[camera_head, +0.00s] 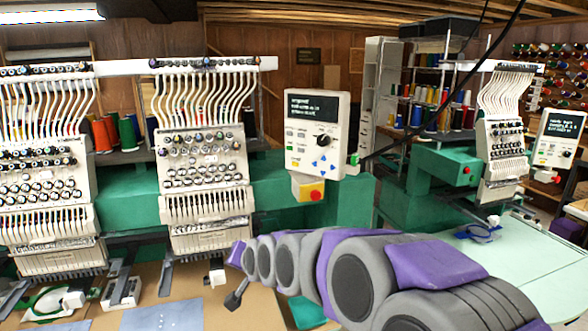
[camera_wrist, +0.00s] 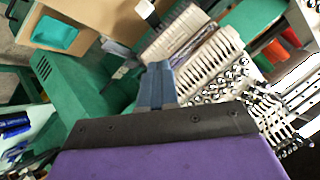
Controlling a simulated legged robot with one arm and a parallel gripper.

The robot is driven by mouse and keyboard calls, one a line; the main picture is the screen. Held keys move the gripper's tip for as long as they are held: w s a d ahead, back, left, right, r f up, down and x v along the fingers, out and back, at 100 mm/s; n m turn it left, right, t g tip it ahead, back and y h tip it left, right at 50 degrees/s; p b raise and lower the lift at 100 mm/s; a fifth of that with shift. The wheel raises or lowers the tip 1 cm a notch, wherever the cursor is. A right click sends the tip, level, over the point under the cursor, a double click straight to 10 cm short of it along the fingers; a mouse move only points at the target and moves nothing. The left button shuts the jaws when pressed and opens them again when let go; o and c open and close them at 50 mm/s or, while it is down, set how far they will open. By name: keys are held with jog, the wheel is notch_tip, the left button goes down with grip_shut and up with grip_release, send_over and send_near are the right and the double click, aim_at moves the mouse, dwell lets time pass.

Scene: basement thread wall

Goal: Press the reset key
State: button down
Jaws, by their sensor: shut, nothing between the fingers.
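A white control panel (camera_head: 316,136) with a dark text screen, a black knob and several small coloured keys is mounted on the green embroidery machine, mid-picture in the head view. The key labels are too small to read, so I cannot tell which is the reset key. A yellow box with a red button (camera_head: 316,195) hangs below the panel. My gripper (camera_head: 233,301) is low and to the left of the panel, apart from it. In the wrist view its fingers (camera_wrist: 157,72) are shut and empty, and the panel cannot be made out there.
Embroidery heads (camera_head: 203,150) with needles and threads stand left of the panel. A second green machine (camera_head: 440,170) with its own panel (camera_head: 558,138) stands at the right. A pale table (camera_head: 535,265) lies front right. Black cables hang past the panel's right side.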

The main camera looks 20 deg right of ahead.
aim_at(295, 164)
jog(key=w+d+r+m+t+b, duration=0.1)
jog(key=w+r+m+t, duration=0.1)
jog(key=w, duration=0.3)
jog(key=w+d+r+m+t+h, duration=0.1)
jog(key=w+r+m+t, duration=0.1)
jog(key=w, duration=0.4)
jog(key=w+d+r+m+t+b, duration=0.1)
jog(key=w+r+m+t, duration=0.15)
jog(key=w, duration=0.25)
jog(key=w+d+r+m+t+h+b, duration=0.1)
jog(key=w+d+r+m+t+h, duration=0.2)
jog(key=w+d+m+t+h, duration=0.3)
jog(key=shift+w+d+m+t+h, duration=0.2)
jog(key=shift+d+m+t+h, duration=0.25)
jog(key=shift+d+m+h, duration=0.9)
jog(key=shift+d, duration=0.35)
jog(key=shift+w+d, duration=0.1)
jog(key=w+d, duration=0.5)
jog(key=d, duration=0.1)
jog(key=shift+w+d, duration=0.25)
jog(key=shift+d, duration=0.05)
